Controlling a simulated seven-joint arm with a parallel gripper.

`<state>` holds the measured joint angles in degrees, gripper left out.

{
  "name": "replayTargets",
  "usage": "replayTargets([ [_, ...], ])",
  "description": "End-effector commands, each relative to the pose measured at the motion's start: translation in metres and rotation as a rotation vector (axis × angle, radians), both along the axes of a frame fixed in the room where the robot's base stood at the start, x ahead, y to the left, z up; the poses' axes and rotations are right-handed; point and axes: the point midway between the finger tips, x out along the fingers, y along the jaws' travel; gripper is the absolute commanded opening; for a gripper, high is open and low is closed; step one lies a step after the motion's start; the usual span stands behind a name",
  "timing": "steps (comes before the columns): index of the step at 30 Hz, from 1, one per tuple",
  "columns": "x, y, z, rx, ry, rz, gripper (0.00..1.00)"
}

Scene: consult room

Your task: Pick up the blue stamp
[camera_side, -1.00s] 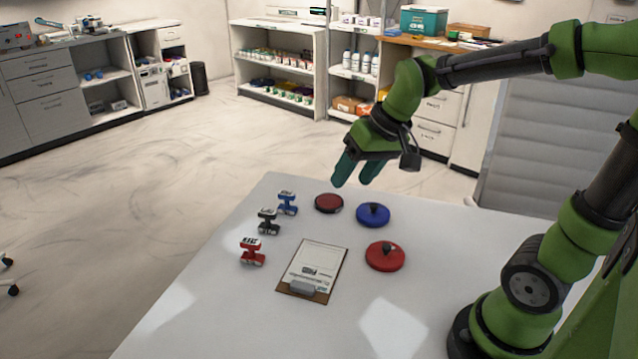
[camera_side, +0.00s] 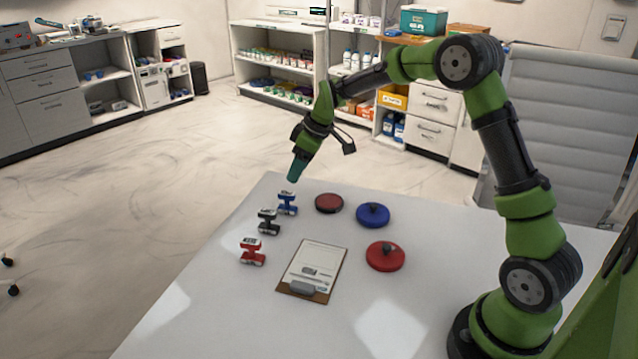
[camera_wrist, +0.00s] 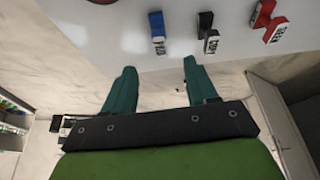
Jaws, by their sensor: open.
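The blue stamp (camera_side: 287,203) stands upright at the far left of the white table, behind the black stamp (camera_side: 268,221) and the red stamp (camera_side: 252,251). My gripper (camera_side: 295,170) is just above and beside the blue stamp in the side view, with its fingers pointing down. In the wrist view the two teal fingers (camera_wrist: 157,78) are apart with nothing between them. The blue stamp (camera_wrist: 157,32) shows beyond the fingertips, between their lines. The black stamp (camera_wrist: 207,34) and red stamp (camera_wrist: 268,20) are to its right.
A dark red round pad (camera_side: 329,203), a blue lidded pad (camera_side: 373,215) and a red lidded pad (camera_side: 385,256) lie right of the stamps. A clipboard (camera_side: 322,257) lies in the middle. The table's front left is clear.

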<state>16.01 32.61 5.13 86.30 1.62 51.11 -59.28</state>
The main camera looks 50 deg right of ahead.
Motion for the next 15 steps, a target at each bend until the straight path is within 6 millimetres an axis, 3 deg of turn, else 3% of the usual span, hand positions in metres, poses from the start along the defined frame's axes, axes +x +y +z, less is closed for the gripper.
replayTargets([
  [6,0.016,0.008,-0.045,0.001,0.004,0.000,0.57],
  [15,0.027,0.012,-0.071,0.000,0.000,-0.002,0.57],
])
